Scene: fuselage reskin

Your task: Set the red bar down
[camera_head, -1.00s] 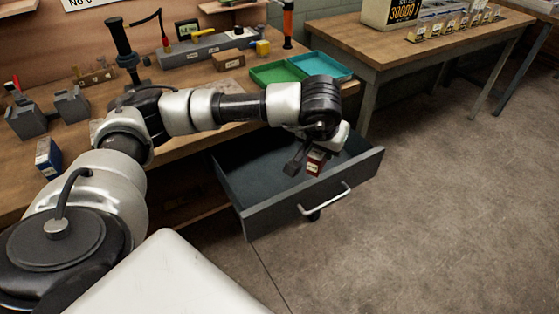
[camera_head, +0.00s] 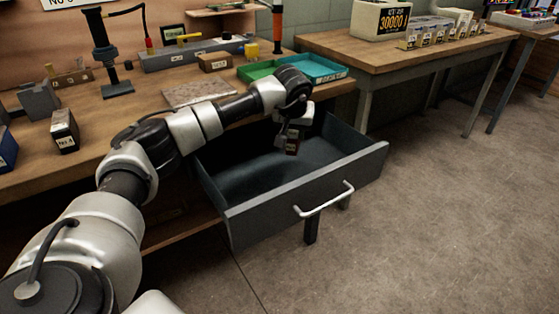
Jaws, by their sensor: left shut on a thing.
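The red bar (camera_head: 292,148) is a small dark red block with a pale label patch. My left gripper (camera_head: 290,139) is shut on it and points down over the back part of the open grey drawer (camera_head: 335,184). The bar hangs at or just above the drawer's mouth; how far it is above the drawer floor I cannot tell. My fingers and wrist hide part of the bar. My right gripper is not in view.
The drawer looks empty and sticks out from the wooden bench (camera_head: 88,110). A green tray (camera_head: 258,71) and a teal tray (camera_head: 314,68) stand on the bench behind my wrist. A labelled dark box (camera_head: 65,132) stands at the left. The floor at right is clear.

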